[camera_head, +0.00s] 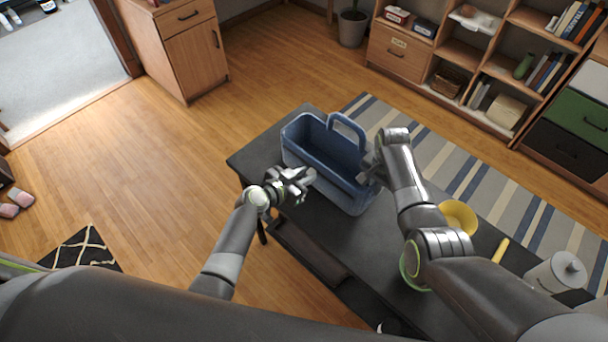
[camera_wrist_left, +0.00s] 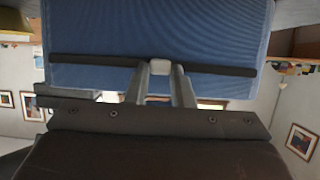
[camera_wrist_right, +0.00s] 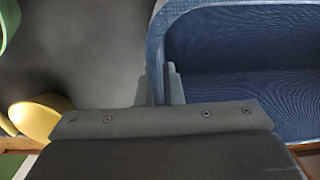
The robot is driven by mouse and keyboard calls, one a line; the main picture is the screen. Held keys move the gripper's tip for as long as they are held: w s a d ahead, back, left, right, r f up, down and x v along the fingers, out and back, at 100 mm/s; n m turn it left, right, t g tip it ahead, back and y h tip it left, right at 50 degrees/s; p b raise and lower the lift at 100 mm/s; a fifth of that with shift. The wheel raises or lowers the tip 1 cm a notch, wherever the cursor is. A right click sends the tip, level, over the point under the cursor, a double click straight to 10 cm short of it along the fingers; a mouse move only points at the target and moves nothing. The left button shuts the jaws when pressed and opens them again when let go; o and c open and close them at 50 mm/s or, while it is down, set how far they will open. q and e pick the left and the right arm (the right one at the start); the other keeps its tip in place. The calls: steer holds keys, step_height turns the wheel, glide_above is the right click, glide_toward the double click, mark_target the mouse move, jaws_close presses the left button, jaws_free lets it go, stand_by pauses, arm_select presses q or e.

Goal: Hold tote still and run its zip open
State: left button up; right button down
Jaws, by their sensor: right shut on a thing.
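The blue open-topped tote (camera_head: 308,155) with a loop handle stands upright on the dark table. In the left wrist view its side wall (camera_wrist_left: 110,28) carries a dark zip strip (camera_wrist_left: 90,61) with a pale pull (camera_wrist_left: 159,67). My left gripper (camera_head: 308,178) is at the tote's near side; its fingers (camera_wrist_left: 161,78) are open, one on each side of the pull. I cannot tell if they touch it. My right gripper (camera_head: 368,168) is shut on the tote's right wall, and the rim (camera_wrist_right: 157,60) shows between its fingers (camera_wrist_right: 158,85).
On the dark table (camera_head: 262,150), a yellow bowl (camera_head: 459,216), a yellow stick-like item (camera_head: 500,250) and a white lidded canister (camera_head: 556,275) stand to the right. A green rim (camera_head: 408,268) is partly hidden by my right arm.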

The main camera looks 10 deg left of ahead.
arm_select(q)
jaws_close()
steer(key=shift+a, duration=0.1)
steer(key=w+a, duration=0.1)
steer(key=a, duration=0.1)
steer(key=w+a, duration=0.3)
steer(key=a, duration=0.2)
steer(key=shift+w, duration=0.25)
steer(key=o, duration=0.5)
jaws_free()
steer(key=shift+s, duration=0.1)
